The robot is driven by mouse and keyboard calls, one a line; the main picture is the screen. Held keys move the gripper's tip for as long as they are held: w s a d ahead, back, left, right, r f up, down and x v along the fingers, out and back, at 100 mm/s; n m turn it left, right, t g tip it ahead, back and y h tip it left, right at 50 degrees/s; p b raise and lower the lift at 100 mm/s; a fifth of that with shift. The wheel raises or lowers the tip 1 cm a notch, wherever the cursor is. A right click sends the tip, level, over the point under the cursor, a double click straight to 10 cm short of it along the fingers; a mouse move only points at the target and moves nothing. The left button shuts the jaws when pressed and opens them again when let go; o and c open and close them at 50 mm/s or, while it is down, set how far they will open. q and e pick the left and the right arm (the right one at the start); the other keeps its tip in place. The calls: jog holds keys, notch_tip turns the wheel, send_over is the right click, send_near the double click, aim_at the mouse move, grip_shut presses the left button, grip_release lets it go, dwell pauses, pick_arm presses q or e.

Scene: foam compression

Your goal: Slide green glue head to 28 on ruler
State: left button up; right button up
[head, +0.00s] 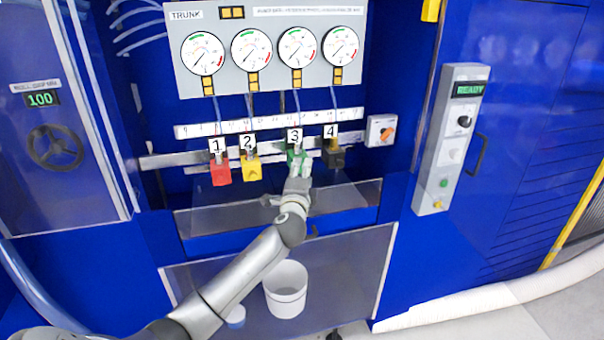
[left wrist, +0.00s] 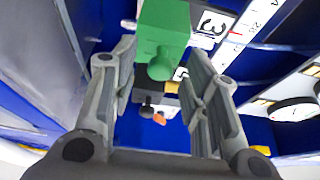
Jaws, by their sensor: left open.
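The green glue head (head: 293,154), under the label 3, hangs on the rail below the white ruler (head: 200,129). My left gripper (head: 298,170) is open right in front of it. In the left wrist view the green head (left wrist: 163,25) shows with its round knob, between and just beyond the open fingertips of the left gripper (left wrist: 161,58). I cannot tell whether a finger touches it. The ruler also shows in the left wrist view (left wrist: 252,22); its numbers are too small to read in the head view. My right gripper is not in view.
The red head (head: 220,174) and yellow head (head: 251,168) sit left of the green one, the black head (head: 333,157) close on its right. A gauge panel (head: 270,12) is above. A white bucket (head: 286,290) stands below, behind a clear panel.

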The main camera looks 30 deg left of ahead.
pick_arm(q)
grip_shut()
jog(key=shift+s+a, duration=0.55)
jog(key=shift+s, duration=0.1)
grip_release()
jog(key=shift+d, duration=0.1)
